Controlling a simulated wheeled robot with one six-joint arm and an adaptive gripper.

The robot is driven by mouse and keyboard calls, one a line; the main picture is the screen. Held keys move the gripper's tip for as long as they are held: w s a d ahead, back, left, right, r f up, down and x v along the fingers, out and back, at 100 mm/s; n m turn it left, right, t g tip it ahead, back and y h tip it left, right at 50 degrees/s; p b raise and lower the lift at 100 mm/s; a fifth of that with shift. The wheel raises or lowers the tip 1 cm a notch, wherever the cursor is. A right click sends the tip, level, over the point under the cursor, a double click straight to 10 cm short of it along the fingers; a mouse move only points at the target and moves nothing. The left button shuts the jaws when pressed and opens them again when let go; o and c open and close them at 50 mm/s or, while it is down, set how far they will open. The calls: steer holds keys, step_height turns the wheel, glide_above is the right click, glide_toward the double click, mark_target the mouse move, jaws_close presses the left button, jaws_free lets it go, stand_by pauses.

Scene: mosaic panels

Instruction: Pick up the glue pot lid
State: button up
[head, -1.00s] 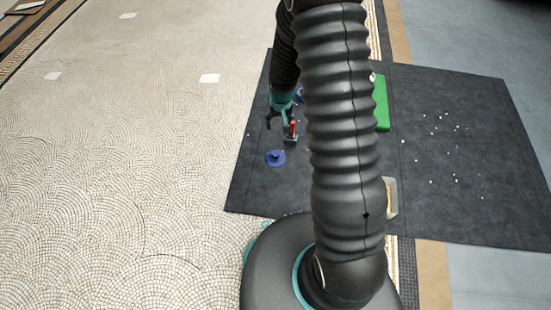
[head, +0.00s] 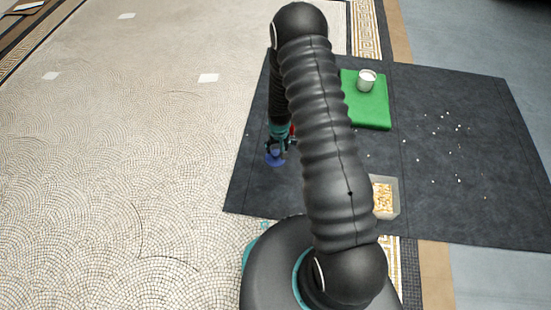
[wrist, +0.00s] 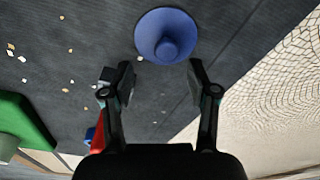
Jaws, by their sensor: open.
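The glue pot lid is a blue disc with a round knob (wrist: 166,36), lying on the dark mat just beyond my fingertips in the wrist view. In the head view the lid (head: 270,161) is partly hidden under my gripper (head: 277,146). In the wrist view my gripper (wrist: 152,80) is open and empty, its two fingers spread on either side of the line to the knob. The fingers do not visibly touch the lid.
A green board (head: 371,110) with a white pot (head: 366,80) lies right of my arm. A tray of pale pieces (head: 385,197) stands nearer. Small chips lie scattered on the dark mat (head: 480,110). A red object (wrist: 98,138) lies close by my left finger.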

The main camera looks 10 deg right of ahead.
mark_target(275, 154)
steer(key=shift+w+a+f+b, duration=0.1)
steer(key=shift+a+f+b, duration=0.15)
steer(key=shift+f, duration=1.1)
steer(key=shift+w+a+f+b, duration=0.15)
steer(key=shift+f+b, duration=0.1)
steer(key=shift+f, duration=1.05)
steer(key=shift+s, duration=0.1)
steer(key=shift+c, duration=0.2)
steer(key=c, duration=1)
